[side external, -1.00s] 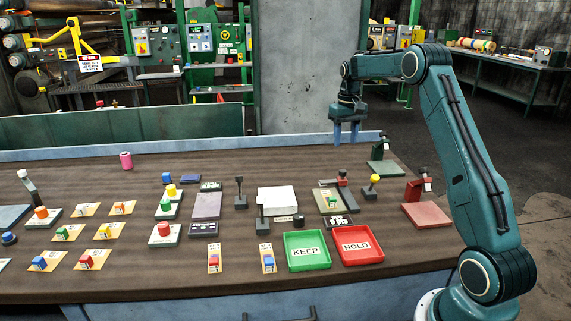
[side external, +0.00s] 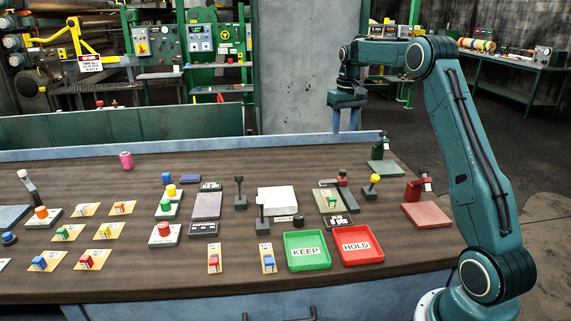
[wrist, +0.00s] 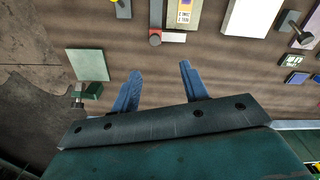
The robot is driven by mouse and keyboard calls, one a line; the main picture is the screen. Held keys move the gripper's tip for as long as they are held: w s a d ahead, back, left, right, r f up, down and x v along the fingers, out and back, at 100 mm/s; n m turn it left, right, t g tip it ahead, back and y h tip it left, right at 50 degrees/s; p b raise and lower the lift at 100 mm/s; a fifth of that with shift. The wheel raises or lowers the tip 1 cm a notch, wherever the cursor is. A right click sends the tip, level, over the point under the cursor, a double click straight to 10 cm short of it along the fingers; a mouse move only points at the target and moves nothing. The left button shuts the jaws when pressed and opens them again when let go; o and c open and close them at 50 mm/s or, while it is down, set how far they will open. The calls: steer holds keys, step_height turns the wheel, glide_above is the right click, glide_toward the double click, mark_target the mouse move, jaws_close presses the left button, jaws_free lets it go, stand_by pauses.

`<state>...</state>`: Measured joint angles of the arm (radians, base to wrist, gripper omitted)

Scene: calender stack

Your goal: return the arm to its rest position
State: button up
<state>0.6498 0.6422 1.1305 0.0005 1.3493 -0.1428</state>
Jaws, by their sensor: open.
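My gripper (side external: 345,119) hangs at the end of my raised, folded arm, above the far right edge of the bench (side external: 120,275). Its two blue fingers point down. In the wrist view, the fingers of my gripper (wrist: 156,82) are spread apart with nothing between them, and brown bench top shows below.
A green stand (side external: 383,167) and a red stand (side external: 422,212) sit at the bench's right end. A green KEEP tray (side external: 307,264) and a red HOLD tray (side external: 358,260) lie near the front. Several buttons and levers fill the bench. Room around the gripper is clear.

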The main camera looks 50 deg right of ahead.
steer(key=s+a+r+n+t, duration=0.1)
steer(key=s+a+r, duration=0.2)
steer(key=a, duration=0.4)
steer(key=s+a+r+n+t, duration=0.1)
steer(key=s+a+r, duration=0.25)
steer(key=a, duration=0.35)
steer(key=s+a+r+n, duration=0.1)
steer(key=s+a+r, duration=0.1)
steer(key=a+r, duration=0.35)
steer(key=s+a+f+n+t, duration=0.1)
steer(key=s+a+f, duration=0.3)
steer(key=s+a, duration=0.3)
steer(key=s+a+f+n+t, duration=0.1)
steer(key=s+a+f+t, duration=0.1)
steer(key=s+a, duration=0.5)
steer(key=s+f, duration=0.1)
steer(key=s, duration=0.3)
steer(key=shift+a+f+n, duration=0.2)
steer(key=shift+f+n, duration=0.15)
steer(key=shift+n, duration=0.05)
stand_by(1.0)
